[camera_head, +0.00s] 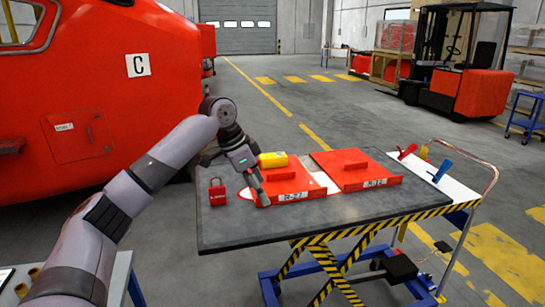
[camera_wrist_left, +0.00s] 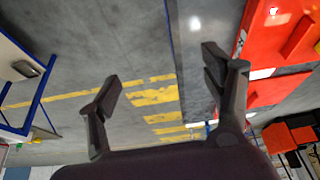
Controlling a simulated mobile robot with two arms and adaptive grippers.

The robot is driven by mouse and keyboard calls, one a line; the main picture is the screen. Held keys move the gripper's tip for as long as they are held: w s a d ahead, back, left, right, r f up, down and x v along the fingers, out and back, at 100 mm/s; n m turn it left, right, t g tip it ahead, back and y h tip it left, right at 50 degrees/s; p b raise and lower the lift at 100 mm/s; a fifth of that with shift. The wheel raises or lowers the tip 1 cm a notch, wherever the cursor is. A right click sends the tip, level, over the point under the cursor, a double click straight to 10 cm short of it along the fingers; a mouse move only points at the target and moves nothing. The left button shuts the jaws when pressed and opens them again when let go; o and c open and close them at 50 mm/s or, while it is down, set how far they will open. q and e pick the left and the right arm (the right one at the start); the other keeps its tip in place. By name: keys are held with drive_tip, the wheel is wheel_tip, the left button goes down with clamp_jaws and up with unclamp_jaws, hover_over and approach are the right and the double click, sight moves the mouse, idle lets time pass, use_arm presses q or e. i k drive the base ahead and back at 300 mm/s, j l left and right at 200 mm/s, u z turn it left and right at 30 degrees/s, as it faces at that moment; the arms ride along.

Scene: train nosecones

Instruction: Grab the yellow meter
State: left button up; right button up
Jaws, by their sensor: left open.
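My left gripper (camera_head: 257,186) is over the left part of that panel, just in front and left of the meter. Its fingers point down toward the table and hide part of the panel. In the left wrist view the same gripper (camera_wrist_left: 162,88) has its fingers spread wide with nothing between them. My right gripper is in neither view.
A red padlock-shaped block (camera_head: 217,192) stands left of my gripper. A second red panel (camera_head: 355,168) lies to the right. Red, yellow and blue clamp-like tools (camera_head: 440,171) sit on a white board at the far right. The table's front is clear.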

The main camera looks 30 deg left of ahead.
sight(274, 159)
drive_tip(key=i+j, duration=1.3)
drive_tip(key=j, duration=0.1)
